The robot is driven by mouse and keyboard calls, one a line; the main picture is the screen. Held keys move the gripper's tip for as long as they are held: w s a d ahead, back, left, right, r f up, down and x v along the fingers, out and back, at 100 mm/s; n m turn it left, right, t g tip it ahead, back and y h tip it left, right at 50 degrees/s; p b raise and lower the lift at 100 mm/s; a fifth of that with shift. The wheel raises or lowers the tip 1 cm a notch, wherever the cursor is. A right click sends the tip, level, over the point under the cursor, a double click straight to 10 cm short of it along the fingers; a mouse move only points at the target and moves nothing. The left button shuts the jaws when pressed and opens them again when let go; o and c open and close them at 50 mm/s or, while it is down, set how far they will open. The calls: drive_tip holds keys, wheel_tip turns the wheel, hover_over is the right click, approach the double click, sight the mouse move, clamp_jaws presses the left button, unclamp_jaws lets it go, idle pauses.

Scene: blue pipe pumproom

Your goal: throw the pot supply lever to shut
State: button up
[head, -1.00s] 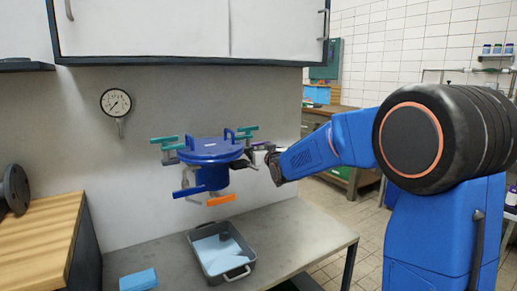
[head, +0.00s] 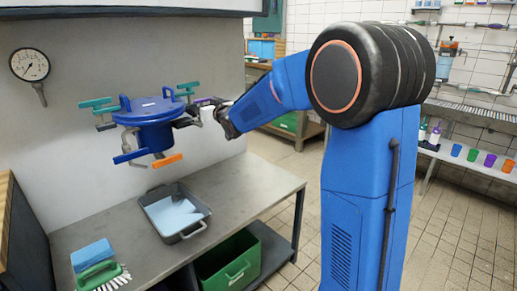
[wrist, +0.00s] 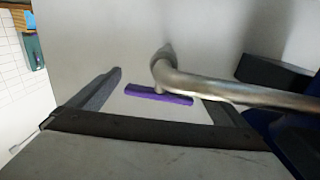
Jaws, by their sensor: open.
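The pot (head: 150,132) is a blue lidded vessel by the grey wall, above the bench. Teal levers (head: 97,102) sit on both its sides; a blue lever (head: 130,156) and an orange lever (head: 165,160) sit below. I cannot tell from the colours which lever is the supply. My gripper (head: 208,112) is at the pot's right side, open. In the wrist view, a purple lever (wrist: 158,94) lies across the space between my open fingers (wrist: 160,88), beside a bent metal pipe (wrist: 230,90). I cannot tell whether the fingers touch it. In the head view the lever is mostly hidden.
A grey tray (head: 196,232) stands on the bench (head: 120,220) below the pot. A blue sponge (head: 92,254) and a green brush (head: 98,275) lie at the front left. A gauge (head: 30,64) hangs on the wall. A green crate (head: 228,266) is under the bench. Open tiled floor lies right.

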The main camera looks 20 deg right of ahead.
drive_tip(key=d+v, duration=0.1)
drive_tip(key=v, duration=1.7)
drive_tip(key=s+d+f+m+g+h, duration=0.1)
drive_tip(key=s+d+f+g+h, duration=0.1)
drive_tip(key=s+f, duration=0.2)
drive_tip(key=s+d+f+m+g+h, duration=0.1)
drive_tip(key=s+d+f+g+h, duration=0.2)
drive_tip(key=s, duration=0.7)
drive_tip(key=shift+d+f+m, duration=0.2)
drive_tip(key=shift+f+m, duration=0.2)
drive_tip(key=shift+f, duration=0.1)
